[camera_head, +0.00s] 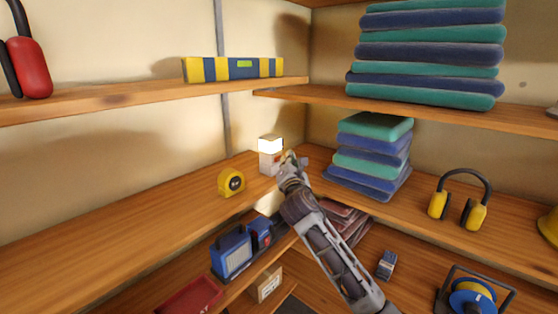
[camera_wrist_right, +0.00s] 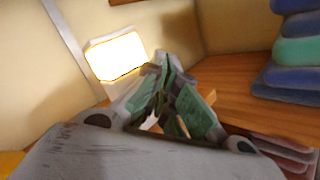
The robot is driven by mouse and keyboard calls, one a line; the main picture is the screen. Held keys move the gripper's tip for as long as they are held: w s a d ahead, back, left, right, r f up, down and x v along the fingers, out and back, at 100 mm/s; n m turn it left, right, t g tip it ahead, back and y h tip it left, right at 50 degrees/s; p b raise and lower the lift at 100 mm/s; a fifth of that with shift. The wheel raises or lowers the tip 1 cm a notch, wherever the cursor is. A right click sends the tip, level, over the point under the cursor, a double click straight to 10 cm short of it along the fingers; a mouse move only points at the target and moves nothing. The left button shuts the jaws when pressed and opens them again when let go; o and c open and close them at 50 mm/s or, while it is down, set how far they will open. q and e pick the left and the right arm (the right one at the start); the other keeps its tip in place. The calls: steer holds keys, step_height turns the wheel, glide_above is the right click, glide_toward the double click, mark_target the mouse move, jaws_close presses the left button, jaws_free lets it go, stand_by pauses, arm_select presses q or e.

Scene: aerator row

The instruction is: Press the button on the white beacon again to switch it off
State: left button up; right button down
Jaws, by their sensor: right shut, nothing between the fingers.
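The white beacon (camera_head: 268,160) stands on the middle shelf near the corner, and its top is lit bright. In the right wrist view the glowing top (camera_wrist_right: 117,56) fills the upper left. My right gripper (camera_head: 286,158) is shut and empty, with its fingertips just beside the beacon's right side. In the right wrist view the closed fingers (camera_wrist_right: 168,75) overlap the beacon's lower right part. The button is hidden or too small to make out, and I cannot tell whether the fingertips touch it. My left gripper is not in view.
A yellow tape measure (camera_head: 231,182) sits left of the beacon on the same shelf. A folded stack of blue and green cloths (camera_head: 370,158) stands to the right, then yellow earmuffs (camera_head: 460,203). The middle shelf's left part is clear.

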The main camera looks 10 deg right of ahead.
steer(key=shift+w+a, duration=0.3)
steer(key=shift+w, duration=0.05)
stand_by(1.1)
steer(key=shift+s+d+p, duration=0.25)
steer(key=shift+s+p, duration=0.1)
steer(key=shift+p, duration=0.35)
steer(key=shift+s+d, duration=0.15)
steer(key=shift+s+d+p, duration=0.6)
steer(key=shift+s+d, duration=0.3)
steer(key=shift+s, duration=0.25)
steer(key=shift+s+d+p, duration=0.55)
steer(key=shift+s+d, duration=0.3)
steer(key=shift+s, duration=0.3)
